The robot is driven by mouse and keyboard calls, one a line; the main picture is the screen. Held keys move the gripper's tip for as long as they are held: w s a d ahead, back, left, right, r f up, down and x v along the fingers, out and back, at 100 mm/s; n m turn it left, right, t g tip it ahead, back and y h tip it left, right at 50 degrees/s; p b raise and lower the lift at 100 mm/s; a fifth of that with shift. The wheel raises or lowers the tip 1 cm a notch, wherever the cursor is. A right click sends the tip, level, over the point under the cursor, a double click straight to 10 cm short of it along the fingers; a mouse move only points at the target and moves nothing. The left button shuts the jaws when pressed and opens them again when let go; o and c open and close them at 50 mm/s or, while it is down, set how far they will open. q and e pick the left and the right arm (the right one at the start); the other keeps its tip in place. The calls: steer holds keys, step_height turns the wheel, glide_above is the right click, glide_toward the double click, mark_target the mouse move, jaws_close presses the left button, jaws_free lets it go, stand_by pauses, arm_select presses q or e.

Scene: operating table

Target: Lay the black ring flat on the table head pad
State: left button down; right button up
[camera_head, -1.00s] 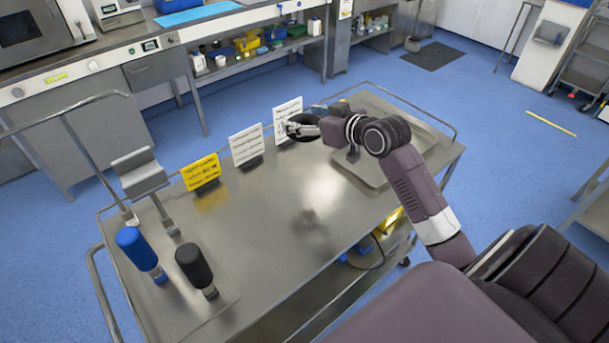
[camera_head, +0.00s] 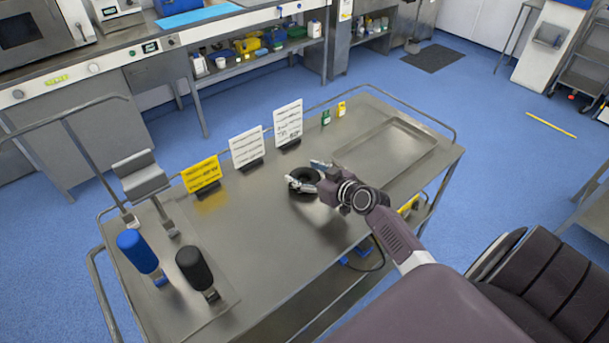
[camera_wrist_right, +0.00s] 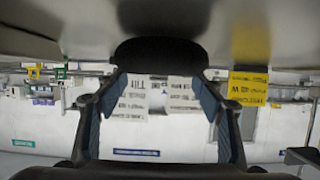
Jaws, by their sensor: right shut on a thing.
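The black ring (camera_head: 309,174) is in my right gripper (camera_head: 303,186), over the middle of the steel trolley top in the head view. The gripper is shut on it. Part of the ring is hidden by the fingers, and I cannot tell the exact gap below it. In the right wrist view the dark ring (camera_wrist_right: 160,52) shows at the fingertips of the right gripper (camera_wrist_right: 160,85). I cannot make out the table head pad in either view. My left gripper is not in view.
The steel trolley (camera_head: 245,265) holds a yellow card (camera_head: 201,173), two white cards (camera_head: 247,147), a blue handle (camera_head: 137,251), a black handle (camera_head: 194,268) and a shallow tray (camera_head: 418,128). Small green and yellow items (camera_head: 326,117) stand at the back. The front middle of the trolley is clear.

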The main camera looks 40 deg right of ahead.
steer(key=shift+f, duration=0.25)
steer(key=o, duration=2)
